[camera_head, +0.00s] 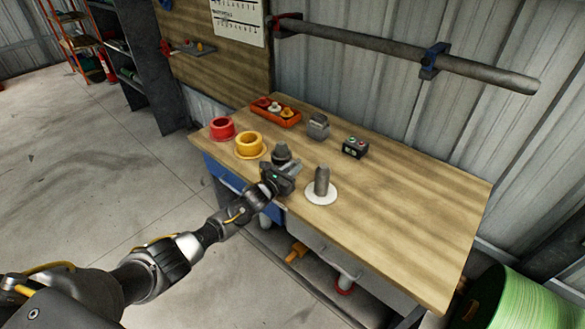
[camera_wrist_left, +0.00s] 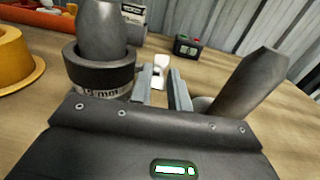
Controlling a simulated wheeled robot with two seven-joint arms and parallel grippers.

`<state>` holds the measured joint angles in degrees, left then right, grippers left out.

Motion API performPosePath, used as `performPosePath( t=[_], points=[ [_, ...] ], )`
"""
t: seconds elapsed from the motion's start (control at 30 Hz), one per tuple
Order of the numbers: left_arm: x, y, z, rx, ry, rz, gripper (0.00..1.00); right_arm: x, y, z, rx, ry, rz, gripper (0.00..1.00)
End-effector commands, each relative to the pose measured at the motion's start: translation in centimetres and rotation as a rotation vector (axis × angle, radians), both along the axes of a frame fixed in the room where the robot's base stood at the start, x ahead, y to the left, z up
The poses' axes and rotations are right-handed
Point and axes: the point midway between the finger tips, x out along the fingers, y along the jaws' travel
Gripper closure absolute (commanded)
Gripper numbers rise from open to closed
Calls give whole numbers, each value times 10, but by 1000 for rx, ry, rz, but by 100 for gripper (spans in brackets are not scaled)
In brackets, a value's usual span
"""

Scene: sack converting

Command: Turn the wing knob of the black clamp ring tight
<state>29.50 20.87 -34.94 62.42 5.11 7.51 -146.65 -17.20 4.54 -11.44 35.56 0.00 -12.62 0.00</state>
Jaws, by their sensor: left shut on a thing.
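The black clamp ring (camera_wrist_left: 100,75) sits around a grey tapered post at the left of the left wrist view, with a millimetre marking on its band. In the head view the grey post (camera_head: 281,148) rises just beyond my left gripper (camera_head: 280,178), which hides much of the ring. In the left wrist view the fingers of my left gripper (camera_wrist_left: 164,90) are beside the ring, shut on a small pale piece between them, which I take to be the wing knob (camera_wrist_left: 161,65). My right gripper is not in view.
A second grey post (camera_head: 321,181) stands on a white disc right of the gripper. Red (camera_head: 222,128) and yellow (camera_head: 249,145) rings, an orange tray (camera_head: 276,112), a grey block (camera_head: 318,126) and a black box (camera_head: 355,147) are on the bench (camera_head: 410,215). Its right side is clear.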

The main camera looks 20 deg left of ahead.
Motion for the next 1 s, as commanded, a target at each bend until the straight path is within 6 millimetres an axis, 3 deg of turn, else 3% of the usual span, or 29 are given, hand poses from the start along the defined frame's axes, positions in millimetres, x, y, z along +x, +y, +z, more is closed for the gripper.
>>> performPosePath(
  t=[0.5, 1.0],
  points=[
    [1, 0, 14, 107, 309, 0, 100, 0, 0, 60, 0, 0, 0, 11],
    [3, -1, 13, 182, 549, 0, 100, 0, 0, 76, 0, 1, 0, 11]
  ],
)
